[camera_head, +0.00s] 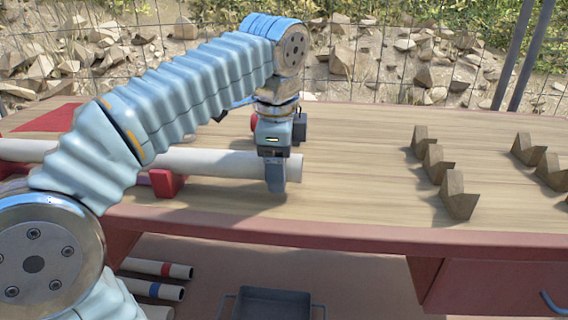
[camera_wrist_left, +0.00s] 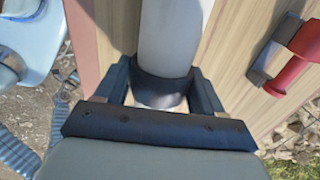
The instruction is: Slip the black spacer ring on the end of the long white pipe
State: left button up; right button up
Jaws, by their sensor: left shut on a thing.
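The long white pipe (camera_head: 215,163) lies level along the bench, its right end near the bench middle. It also shows in the wrist view (camera_wrist_left: 172,35), running down between the fingers. The black spacer ring (camera_wrist_left: 158,90) sits between my left gripper's fingers (camera_wrist_left: 162,88) and looks to be around the pipe near its end. In the head view my left gripper (camera_head: 275,178) points down at the pipe's end, shut on the ring; its finger hides the ring there. A short piece of pipe end shows right of the finger. My right gripper is not in view.
A red support (camera_head: 167,183) stands under the pipe. A red-and-grey tool (camera_wrist_left: 292,60) stands behind the gripper. Notched wooden blocks (camera_head: 460,197) stand at right on the wooden bench (camera_head: 350,200). Below are banded pipes (camera_head: 155,290) and a dark tray (camera_head: 272,303).

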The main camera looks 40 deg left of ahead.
pick_arm(q)
jog(key=shift+s+a, duration=0.35)
jog(key=shift+a, duration=0.2)
jog(key=shift+s+a, duration=0.3)
jog(key=shift+a, duration=0.25)
jog(key=o, duration=0.9)
jog(key=shift+r, duration=0.3)
jog(key=shift+s+d+r+p, duration=0.35)
jog(key=shift+r+p, duration=0.4)
jog(key=shift+r, duration=1.4)
jog(key=shift+s+d+r+p, duration=0.15)
jog(key=shift+s+r+p, duration=0.45)
jog(key=shift+r, duration=1.55)
jog(key=shift+s+d+r+p, duration=0.25)
jog(key=shift+r+p, duration=0.7)
jog(key=shift+r, duration=1.2)
